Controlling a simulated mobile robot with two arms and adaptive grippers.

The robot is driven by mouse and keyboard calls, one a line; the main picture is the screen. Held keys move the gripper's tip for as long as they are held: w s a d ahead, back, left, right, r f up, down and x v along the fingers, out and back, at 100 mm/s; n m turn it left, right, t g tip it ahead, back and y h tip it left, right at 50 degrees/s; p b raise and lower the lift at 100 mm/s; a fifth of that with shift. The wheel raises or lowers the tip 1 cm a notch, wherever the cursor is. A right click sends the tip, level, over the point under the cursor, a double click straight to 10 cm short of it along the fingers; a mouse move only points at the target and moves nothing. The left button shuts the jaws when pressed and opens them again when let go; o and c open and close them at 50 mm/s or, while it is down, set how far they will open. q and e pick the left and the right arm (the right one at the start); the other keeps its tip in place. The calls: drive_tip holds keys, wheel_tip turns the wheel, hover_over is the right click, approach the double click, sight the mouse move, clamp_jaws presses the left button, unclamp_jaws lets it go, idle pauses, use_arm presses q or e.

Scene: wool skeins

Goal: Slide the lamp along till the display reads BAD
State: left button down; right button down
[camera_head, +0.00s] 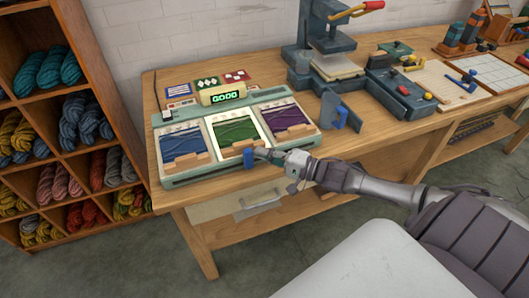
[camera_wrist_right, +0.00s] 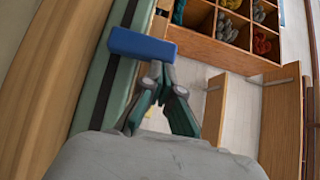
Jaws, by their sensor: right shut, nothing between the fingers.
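The display (camera_head: 226,96) at the back of the pale green tester shows green characters that look like GOOD. The tester holds blue, green and purple wool samples side by side; the middle green one (camera_head: 236,130) is brightly lit. A blue block (camera_head: 248,157), seemingly the lamp's handle, sits at the tester's front edge below the green sample. My right gripper (camera_head: 264,154) is right beside it, on its right. In the wrist view the blue block (camera_wrist_right: 142,44) lies just past my shut, empty fingertips (camera_wrist_right: 159,68); I cannot tell whether they touch. My left gripper is not in view.
Wool shelves (camera_head: 65,120) stand at the left. The tester's front edge left of the block looks clear.

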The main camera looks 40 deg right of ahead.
drive_tip(key=w+a+p, duration=0.1)
drive_tip(key=a, duration=0.4)
drive_tip(key=w+a+p, duration=0.1)
drive_tip(key=a, duration=0.4)
drive_tip(key=w+a+p, duration=0.1)
drive_tip(key=w+a, duration=0.1)
drive_tip(key=a, duration=0.4)
drive_tip(key=shift+s+a, duration=0.1)
drive_tip(key=shift+a, duration=0.1)
drive_tip(key=shift+r, duration=0.1)
